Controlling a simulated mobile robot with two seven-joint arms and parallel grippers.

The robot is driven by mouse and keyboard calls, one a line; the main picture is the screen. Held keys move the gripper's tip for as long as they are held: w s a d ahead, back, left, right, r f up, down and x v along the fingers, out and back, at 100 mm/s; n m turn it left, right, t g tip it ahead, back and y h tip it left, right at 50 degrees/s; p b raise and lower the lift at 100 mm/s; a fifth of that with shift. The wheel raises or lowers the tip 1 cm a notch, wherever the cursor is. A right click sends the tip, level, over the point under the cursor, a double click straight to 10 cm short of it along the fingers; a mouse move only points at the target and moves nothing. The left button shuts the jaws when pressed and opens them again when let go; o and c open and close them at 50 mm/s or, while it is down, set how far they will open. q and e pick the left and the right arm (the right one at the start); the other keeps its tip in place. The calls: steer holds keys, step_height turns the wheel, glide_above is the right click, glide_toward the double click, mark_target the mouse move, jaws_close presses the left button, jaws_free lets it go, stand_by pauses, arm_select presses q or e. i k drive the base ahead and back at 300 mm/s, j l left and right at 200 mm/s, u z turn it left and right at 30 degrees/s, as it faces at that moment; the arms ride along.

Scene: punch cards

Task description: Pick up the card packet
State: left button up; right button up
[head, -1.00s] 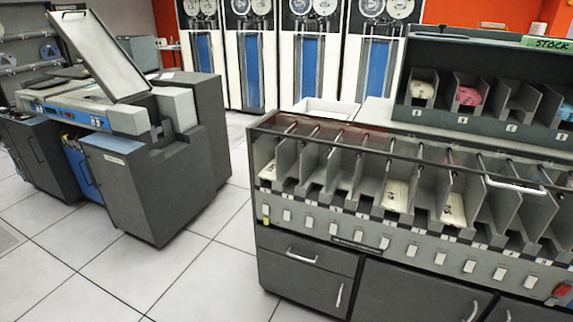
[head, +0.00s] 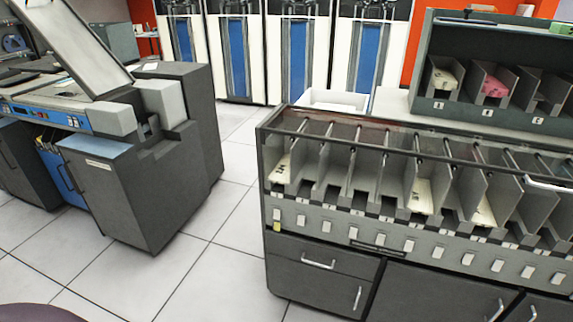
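Several card packets show in the head view, and I cannot tell which one the task means. Cream cards lie in pockets of the grey card sorter (head: 318,224): one packet at the left end (head: 283,168), one in the middle (head: 421,194) and one further right (head: 484,212). A cream packet (head: 444,79) and a pink packet (head: 495,86) sit in separate slots of the dark rack (head: 470,115) behind the sorter. Neither of my grippers is in view.
A grey and blue machine (head: 125,195) with a raised panel stands at left. Tiled floor (head: 225,215) lies open between it and the sorter. A white tray (head: 335,101) sits behind the sorter. Tape cabinets (head: 297,60) line the back. A dark rounded shape (head: 35,313) enters at bottom left.

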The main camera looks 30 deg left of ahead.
mark_target(281, 174)
steer(key=j+z, duration=0.2)
steer(key=j, duration=2.65)
steer(key=i+j, duration=0.15)
steer(key=j, duration=0.85)
